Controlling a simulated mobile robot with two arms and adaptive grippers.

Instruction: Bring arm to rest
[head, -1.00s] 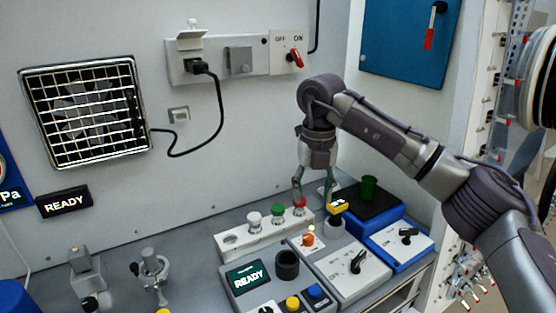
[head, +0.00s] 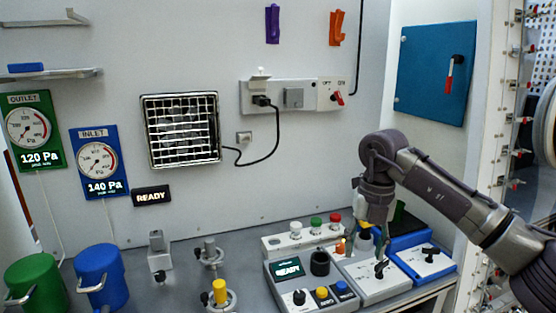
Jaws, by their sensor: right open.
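My right gripper (head: 368,245) points down at the right of the bench in the head view, its fingers apart with nothing visible between them. Its arm comes in from the right edge. Whether the fingertips touch anything cannot be told. A white strip with a white knob (head: 295,229), a green knob (head: 316,225) and a red knob (head: 335,221) stands to its left, apart from it. My left gripper is not in view.
A control box with a READY screen (head: 289,268) and a black round holder (head: 320,263) are left of the gripper. A blue-edged box (head: 424,262) is to its right. A blue drum (head: 101,277) and a green drum (head: 38,282) stand far left. A blue wall cabinet (head: 436,72) hangs behind.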

